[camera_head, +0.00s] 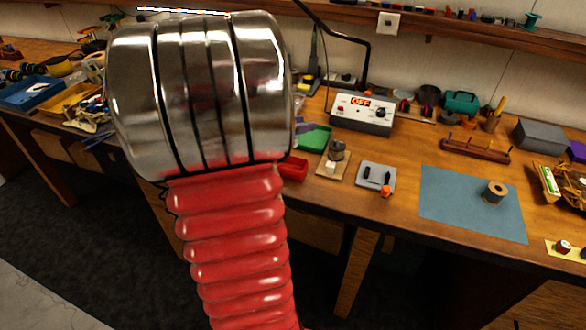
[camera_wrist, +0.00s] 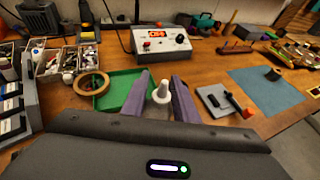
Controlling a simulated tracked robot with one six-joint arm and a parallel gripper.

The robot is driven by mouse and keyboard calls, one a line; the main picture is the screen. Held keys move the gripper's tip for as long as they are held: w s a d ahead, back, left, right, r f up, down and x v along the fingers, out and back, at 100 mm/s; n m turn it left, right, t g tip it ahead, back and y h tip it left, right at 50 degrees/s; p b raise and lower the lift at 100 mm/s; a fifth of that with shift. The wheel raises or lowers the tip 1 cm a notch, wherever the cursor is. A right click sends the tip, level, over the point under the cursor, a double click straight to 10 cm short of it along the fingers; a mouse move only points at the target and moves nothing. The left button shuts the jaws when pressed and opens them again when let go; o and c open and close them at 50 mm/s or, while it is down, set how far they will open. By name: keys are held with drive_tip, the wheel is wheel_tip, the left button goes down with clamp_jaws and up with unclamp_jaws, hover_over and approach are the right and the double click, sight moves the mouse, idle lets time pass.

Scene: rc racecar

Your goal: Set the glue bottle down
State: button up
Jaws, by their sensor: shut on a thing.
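In the wrist view, my gripper (camera_wrist: 160,88) has its two purple-grey fingers a little apart. A pale cone-shaped nozzle, which looks like the glue bottle (camera_wrist: 162,94), shows between them, and my gripper is shut on it. The bottle's lower body is hidden by the fingers and the gripper's dark housing. Whether its base touches the table cannot be seen. In the head view, my own arm covers the left middle, and neither my gripper nor the bottle can be made out.
The wooden bench (camera_head: 400,205) holds a green tray (camera_wrist: 118,88), a roll of tape (camera_wrist: 91,84), a soldering station (camera_head: 361,113), a grey pad (camera_head: 376,176) and a blue mat (camera_head: 450,205). A small wooden board (camera_head: 333,174) carries a dark round item. Bare wood lies left of the mat.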

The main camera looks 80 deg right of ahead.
drive_tip(key=shift+f, duration=3.15)
drive_tip(key=shift+f, duration=1.85)
drive_tip(key=shift+f, duration=0.1)
drive_tip(key=o, duration=1)
drive_tip(key=shift+o, duration=0.2)
drive_tip(key=v, duration=1.2)
